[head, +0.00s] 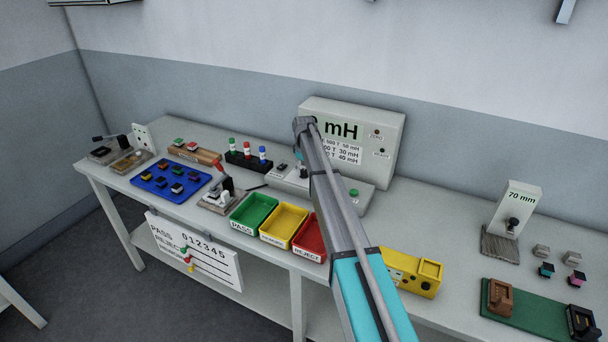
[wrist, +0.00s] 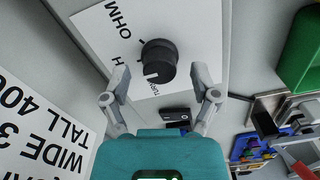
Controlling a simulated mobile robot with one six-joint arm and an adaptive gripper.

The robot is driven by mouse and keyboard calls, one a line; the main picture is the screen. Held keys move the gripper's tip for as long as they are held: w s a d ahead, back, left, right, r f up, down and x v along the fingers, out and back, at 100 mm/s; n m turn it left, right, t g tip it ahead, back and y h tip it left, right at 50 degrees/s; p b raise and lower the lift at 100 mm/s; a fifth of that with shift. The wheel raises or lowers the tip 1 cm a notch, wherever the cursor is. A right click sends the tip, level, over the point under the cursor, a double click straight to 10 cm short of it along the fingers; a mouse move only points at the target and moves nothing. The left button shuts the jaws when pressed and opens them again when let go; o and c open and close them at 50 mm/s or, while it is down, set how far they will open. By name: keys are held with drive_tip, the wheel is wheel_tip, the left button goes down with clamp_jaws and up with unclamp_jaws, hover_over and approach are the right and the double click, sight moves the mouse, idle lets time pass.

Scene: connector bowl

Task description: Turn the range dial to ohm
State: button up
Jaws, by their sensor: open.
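The range dial (wrist: 158,62) is a round black knob on a white label plate (wrist: 95,30) in the wrist view. Lettering around it reads OHM, H and what looks like TURNS. Its white mark is on the lower side, pointing toward the TURNS lettering rather than OHM. My gripper (wrist: 160,76) is open, one finger on each side of the dial's lower part, with gaps to both sides; contact is not visible. In the head view, the meter (head: 388,120) shows "mH" at the back of the bench.
Green, yellow and red trays (head: 310,236) stand along the front edge. A yellow device (head: 425,280) sits right of my arm. The bench between the yellow device and the 70 mm gauge (head: 515,205) is largely clear.

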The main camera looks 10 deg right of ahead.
drive_tip(key=shift+f, duration=0.3)
clamp_jaws()
idle(0.4)
